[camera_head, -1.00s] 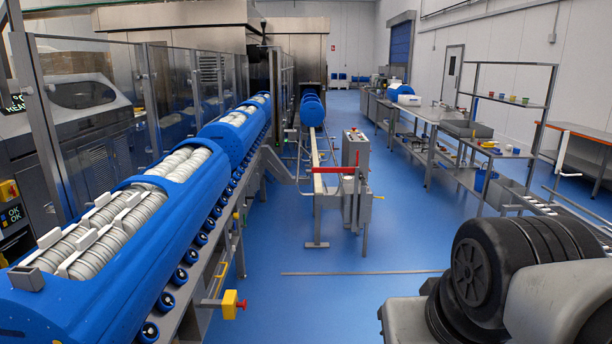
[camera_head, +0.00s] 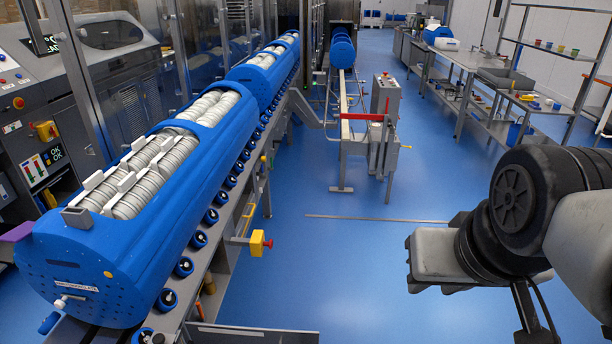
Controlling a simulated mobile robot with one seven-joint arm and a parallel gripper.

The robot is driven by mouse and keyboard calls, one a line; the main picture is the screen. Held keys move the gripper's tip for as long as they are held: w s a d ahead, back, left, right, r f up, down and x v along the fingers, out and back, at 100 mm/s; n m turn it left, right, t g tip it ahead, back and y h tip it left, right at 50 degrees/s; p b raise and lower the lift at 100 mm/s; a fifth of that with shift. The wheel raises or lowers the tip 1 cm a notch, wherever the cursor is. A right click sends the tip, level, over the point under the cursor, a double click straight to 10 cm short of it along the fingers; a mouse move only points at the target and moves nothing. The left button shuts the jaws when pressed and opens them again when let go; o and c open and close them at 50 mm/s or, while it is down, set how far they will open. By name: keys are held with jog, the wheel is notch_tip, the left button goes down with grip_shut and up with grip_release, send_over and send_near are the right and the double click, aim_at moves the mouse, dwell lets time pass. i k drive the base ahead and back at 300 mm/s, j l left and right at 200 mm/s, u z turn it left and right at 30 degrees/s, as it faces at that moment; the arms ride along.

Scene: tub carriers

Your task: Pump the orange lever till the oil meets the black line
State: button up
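I cannot make out an orange lever, an oil level or a black line in this view. A red bar (camera_head: 364,117) lies across the grey stand (camera_head: 384,95) in the middle distance. My arm, grey with black joints, fills the right side. Dark thin parts hang below its grey end block at the bottom right, and I cannot make out fingertips or anything held. The arm is apart from the stand and the conveyor.
Blue tub carriers (camera_head: 150,235) holding stacked white tubs lie along the conveyor at left. Control panels with yellow-red switches (camera_head: 46,131) stand beyond it. Workbenches (camera_head: 470,62) line the right. Blue floor (camera_head: 330,265) lies open in the middle, with a thin strip across it.

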aim_at(201, 319)
jog(key=u, duration=1.45)
jog(key=k+l, duration=0.1)
jog(key=k+z, duration=0.2)
jog(key=k, duration=0.15)
jog(key=z, duration=0.85)
jog(key=l+u, duration=0.1)
jog(key=u, duration=1)
jog(key=i, duration=0.5)
